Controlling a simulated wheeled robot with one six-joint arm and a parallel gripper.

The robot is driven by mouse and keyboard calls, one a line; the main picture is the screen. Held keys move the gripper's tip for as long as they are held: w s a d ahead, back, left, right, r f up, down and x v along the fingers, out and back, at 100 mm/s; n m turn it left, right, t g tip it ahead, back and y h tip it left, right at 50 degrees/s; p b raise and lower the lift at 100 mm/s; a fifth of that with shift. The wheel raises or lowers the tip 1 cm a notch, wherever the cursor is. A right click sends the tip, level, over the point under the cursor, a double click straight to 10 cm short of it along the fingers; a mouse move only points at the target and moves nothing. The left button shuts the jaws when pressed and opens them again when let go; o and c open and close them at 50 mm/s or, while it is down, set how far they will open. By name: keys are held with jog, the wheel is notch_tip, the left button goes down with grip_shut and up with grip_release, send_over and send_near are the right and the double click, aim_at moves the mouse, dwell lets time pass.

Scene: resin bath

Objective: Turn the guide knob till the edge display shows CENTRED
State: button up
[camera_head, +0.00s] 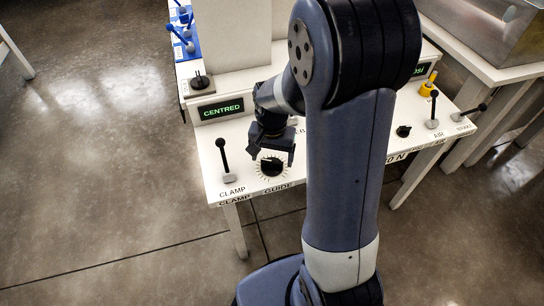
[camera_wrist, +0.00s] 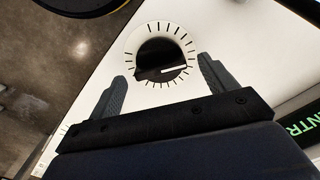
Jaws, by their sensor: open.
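The guide knob (camera_head: 271,166) is a black dial with a ring of tick marks, on the white panel above the label GUIDE. In the wrist view the knob (camera_wrist: 158,58) lies beyond my fingertips, its white pointer line aimed to the right. The edge display (camera_head: 221,109) shows CENTRED in green letters; part of it also shows at the right of the wrist view (camera_wrist: 300,125). My gripper (camera_head: 274,153) is open and empty just above the knob. In the wrist view the two fingers (camera_wrist: 162,72) stand apart, and the knob is not between them.
A clamp lever (camera_head: 226,165) stands left of the knob. A black knob (camera_head: 403,131), the air lever (camera_head: 433,110) and another lever (camera_head: 470,113) are to the right. A black knob (camera_head: 200,82) sits behind the display. My arm hides the panel's middle.

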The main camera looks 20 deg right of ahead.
aim_at(272, 161)
notch_tip(272, 161, up, 10)
jog(key=p, duration=0.1)
jog(key=shift+f+p, duration=0.2)
jog(key=shift+p, duration=0.2)
notch_tip(272, 161, down, 10)
jog(key=shift+f+b, duration=0.25)
jog(key=shift+b, duration=1)
jog(key=shift+f, duration=0.35)
jog(key=shift+r+m+b, duration=0.15)
jog(key=shift+m+b, duration=0.15)
jog(key=shift+m, duration=0.8)
